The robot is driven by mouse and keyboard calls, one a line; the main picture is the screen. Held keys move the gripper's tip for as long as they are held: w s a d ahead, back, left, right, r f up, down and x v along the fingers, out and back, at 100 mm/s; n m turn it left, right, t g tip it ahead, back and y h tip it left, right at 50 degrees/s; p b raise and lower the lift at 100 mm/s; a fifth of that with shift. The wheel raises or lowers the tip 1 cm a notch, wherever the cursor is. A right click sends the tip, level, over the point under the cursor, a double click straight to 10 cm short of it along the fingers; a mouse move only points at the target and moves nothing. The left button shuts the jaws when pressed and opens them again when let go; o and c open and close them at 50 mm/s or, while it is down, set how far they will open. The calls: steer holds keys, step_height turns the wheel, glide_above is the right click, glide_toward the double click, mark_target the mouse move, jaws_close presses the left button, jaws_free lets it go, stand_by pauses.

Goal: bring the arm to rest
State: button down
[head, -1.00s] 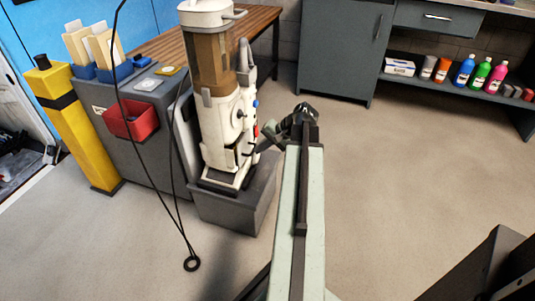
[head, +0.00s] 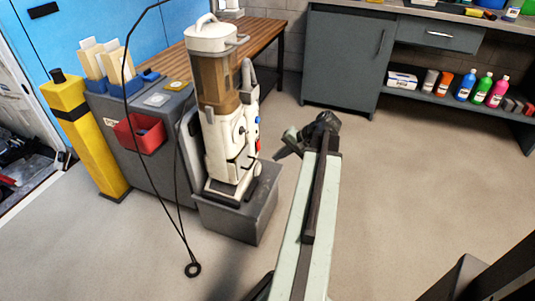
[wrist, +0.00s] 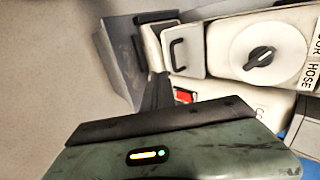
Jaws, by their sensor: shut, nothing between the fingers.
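My gripper (head: 279,155) is at the end of my pale green arm, just right of a white machine (head: 243,150) with a brown clear canister. In the head view a narrow gap shows between the gripper and the machine. In the wrist view the dark fingers (wrist: 158,92) are together and empty, pointing toward the machine's panel. There the machine shows a black dial (wrist: 262,56), a handle and a red switch (wrist: 184,96). Whether the fingers touch it cannot be told from the wrist view.
The machine stands on a grey box (head: 250,212). To its left are a grey cabinet with a red bin (head: 142,134), a yellow post (head: 88,135) and a hanging black cable with a ring (head: 193,269). A shelf with bottles (head: 465,88) is at the back right.

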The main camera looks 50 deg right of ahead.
steer(key=p+v, duration=0.1)
steer(key=v, duration=0.2)
steer(key=shift+s+r, duration=0.15)
steer(key=shift+r, duration=0.05)
steer(key=w+a+f+n+g, duration=0.25)
steer(key=w+a, duration=0.35)
steer(key=a, duration=0.4)
steer(key=w+a+f+n+g, duration=0.15)
steer(key=w+a+n, duration=0.25)
steer(key=w+a, duration=0.5)
steer(key=a+f+n+g+h, duration=0.15)
steer(key=a+n, duration=0.25)
steer(key=a, duration=1)
steer(key=a+n+g+h, duration=0.2)
steer(key=a+n, duration=0.1)
steer(key=a, duration=1.2)
step_height(320, 180, up, 36)
steer(key=p, duration=3.6)
steer(key=shift+w+f, duration=0.2)
steer(key=shift+w, duration=0.05)
